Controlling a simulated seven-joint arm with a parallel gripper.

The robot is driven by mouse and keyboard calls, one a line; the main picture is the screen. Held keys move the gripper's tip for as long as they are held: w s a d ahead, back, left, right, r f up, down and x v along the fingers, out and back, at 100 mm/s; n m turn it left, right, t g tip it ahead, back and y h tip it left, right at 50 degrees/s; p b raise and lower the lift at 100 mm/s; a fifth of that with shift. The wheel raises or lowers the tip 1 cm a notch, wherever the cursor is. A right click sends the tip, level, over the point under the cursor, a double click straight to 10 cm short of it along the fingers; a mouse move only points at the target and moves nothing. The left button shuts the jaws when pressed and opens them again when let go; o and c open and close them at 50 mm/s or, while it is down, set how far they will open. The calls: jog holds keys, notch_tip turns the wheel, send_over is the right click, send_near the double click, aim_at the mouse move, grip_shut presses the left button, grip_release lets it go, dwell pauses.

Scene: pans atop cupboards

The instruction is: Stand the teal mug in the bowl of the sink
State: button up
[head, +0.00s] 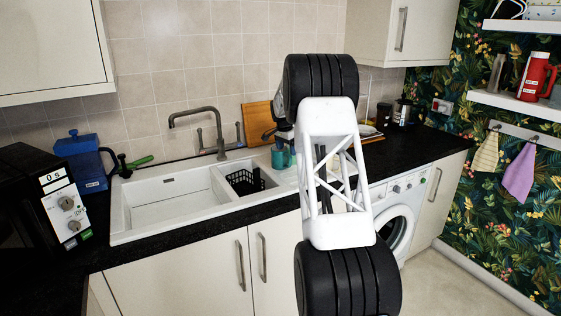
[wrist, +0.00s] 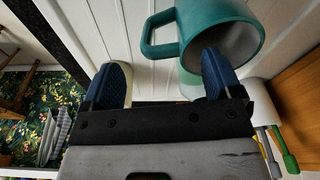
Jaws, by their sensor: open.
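The teal mug (head: 283,159) stands on the ribbed white draining board, right of the sink. In the wrist view the mug (wrist: 190,22) is at the top, with its handle to the left and its open mouth showing. My gripper (wrist: 163,62) is open and empty. The right finger overlaps the mug's mouth in the picture, and the left finger is clear of the handle, which lies between them. I cannot tell whether a finger touches the mug. My arm hides most of the gripper in the head view. The empty sink bowl (head: 172,205) is left of the mug.
A black basket (head: 246,181) sits in the small side basin between the bowl and the mug. The tap (head: 212,128) rises behind the sink. A blue jug (head: 84,162) and a black microwave (head: 40,205) stand at the left. A wooden board (head: 258,120) leans against the wall.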

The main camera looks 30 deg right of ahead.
jog(key=shift+f, duration=0.15)
jog(key=shift+d+f, duration=0.15)
jog(key=shift+f, duration=1.05)
jog(key=shift+d+f, duration=0.15)
jog(key=shift+f, duration=1.05)
jog(key=shift+c, duration=0.4)
jog(key=c, duration=1.2)
jog(key=shift+w+r, duration=0.1)
jog(key=shift+r, duration=0.05)
jog(key=shift+r, duration=1.55)
jog(key=shift+s+r, duration=0.15)
jog(key=shift+s, duration=0.05)
jog(key=shift+s+a+r, duration=0.25)
jog(key=shift+s+a, duration=0.8)
jog(key=shift+s, duration=1.35)
jog(key=shift+s+a+r, duration=0.2)
jog(key=shift+s+a, duration=0.9)
jog(key=shift+s, duration=1.25)
jog(key=shift+s+a+r, duration=0.25)
jog(key=shift+s+a, duration=0.8)
jog(key=shift+s, duration=1.35)
